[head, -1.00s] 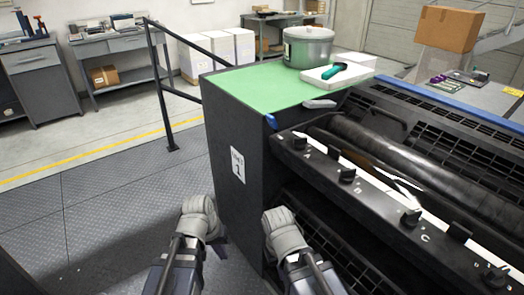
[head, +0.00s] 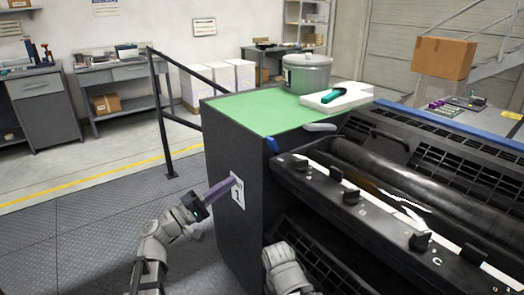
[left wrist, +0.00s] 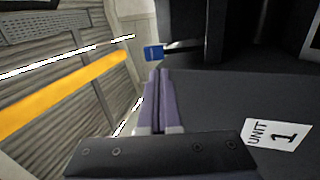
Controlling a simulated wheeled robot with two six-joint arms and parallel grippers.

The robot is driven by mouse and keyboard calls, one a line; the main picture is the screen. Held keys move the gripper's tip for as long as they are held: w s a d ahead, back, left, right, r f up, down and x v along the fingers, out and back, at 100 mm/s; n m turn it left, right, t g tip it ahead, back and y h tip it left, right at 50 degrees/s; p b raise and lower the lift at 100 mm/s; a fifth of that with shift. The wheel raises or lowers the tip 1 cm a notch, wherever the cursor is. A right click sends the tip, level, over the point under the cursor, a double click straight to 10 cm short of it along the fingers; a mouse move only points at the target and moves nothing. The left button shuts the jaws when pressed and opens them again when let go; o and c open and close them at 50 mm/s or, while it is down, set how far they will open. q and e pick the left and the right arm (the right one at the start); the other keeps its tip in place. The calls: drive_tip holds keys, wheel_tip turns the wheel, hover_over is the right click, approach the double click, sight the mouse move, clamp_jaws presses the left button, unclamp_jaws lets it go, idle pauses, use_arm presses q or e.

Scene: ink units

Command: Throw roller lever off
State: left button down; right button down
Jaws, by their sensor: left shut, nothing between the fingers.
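My left gripper (head: 232,182) is shut and empty, its purple fingers pointing at the dark side panel of the unit, close to the "UNIT 1" label (head: 238,194). In the left wrist view the shut fingers (left wrist: 157,75) point toward a small blue piece (left wrist: 154,53), with the label (left wrist: 278,134) to the right. In the head view a blue lever-like tab (head: 272,145) sits at the panel's upper front edge, above my left gripper and apart from it. A grey handle (head: 320,127) lies near the green top. I cannot tell which is the roller lever. My right gripper is out of view; only my right arm shows.
The green top (head: 250,112) holds a grey pot (head: 307,74) and a white tray (head: 338,97) with a teal-handled tool. Rollers and black knobs fill the unit's front. A black railing (head: 163,120) stands left. Open floor lies between railing and unit.

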use_arm(q)
drive_tip(key=shift+w+a+r+n+t, duration=0.1)
drive_tip(key=shift+a+r+n+t, duration=0.2)
drive_tip(key=shift+a+r, duration=0.25)
drive_tip(key=shift+d+r, duration=0.1)
drive_tip(key=shift+d, duration=0.05)
drive_tip(key=p, duration=0.5)
approach(270, 143)
drive_tip(key=x, duration=0.5)
drive_tip(key=shift+w+d+r, duration=0.1)
drive_tip(key=shift+d, duration=0.05)
drive_tip(key=shift+w+d+r, duration=0.15)
drive_tip(key=shift+w+d, duration=0.25)
drive_tip(key=shift+d, duration=0.2)
